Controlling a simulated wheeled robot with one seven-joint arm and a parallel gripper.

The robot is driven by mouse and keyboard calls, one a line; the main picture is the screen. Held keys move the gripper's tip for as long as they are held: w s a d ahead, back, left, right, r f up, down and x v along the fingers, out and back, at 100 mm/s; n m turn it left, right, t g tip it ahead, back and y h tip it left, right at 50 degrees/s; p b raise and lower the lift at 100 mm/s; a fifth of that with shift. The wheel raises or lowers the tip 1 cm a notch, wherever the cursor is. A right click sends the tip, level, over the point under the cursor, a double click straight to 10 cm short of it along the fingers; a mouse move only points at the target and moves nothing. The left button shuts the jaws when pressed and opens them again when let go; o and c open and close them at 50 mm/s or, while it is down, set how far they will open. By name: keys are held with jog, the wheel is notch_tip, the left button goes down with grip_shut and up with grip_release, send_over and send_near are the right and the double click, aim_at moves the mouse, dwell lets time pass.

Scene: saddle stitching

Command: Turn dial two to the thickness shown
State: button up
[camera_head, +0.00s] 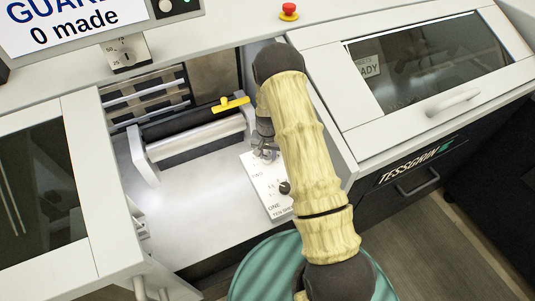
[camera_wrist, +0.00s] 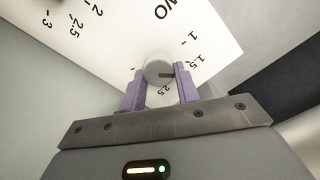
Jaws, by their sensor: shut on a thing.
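The purple fingers of my gripper (camera_wrist: 160,92) are closed on the knob from both sides. In the head view my gripper (camera_head: 266,148) is at the top of the white panel (camera_head: 262,180), and my arm covers part of it. I cannot read a thickness value in the head view.
A black knob (camera_head: 284,187) for dial one sits lower on the panel, close to my arm. A yellow lever (camera_head: 230,104) and a roller (camera_head: 195,137) are to the left. A glazed guard (camera_head: 430,65) stands at right, with a red button (camera_head: 288,10) behind.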

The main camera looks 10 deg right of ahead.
aim_at(268, 155)
jog(key=shift+s+a, duration=0.1)
jog(key=shift+a, duration=0.15)
jog(key=o, duration=1)
jog(key=shift+c, duration=0.2)
jog(key=shift+d, duration=0.2)
notch_tip(268, 155, up, 17)
jog(key=b, duration=0.1)
jog(key=shift+r, duration=0.15)
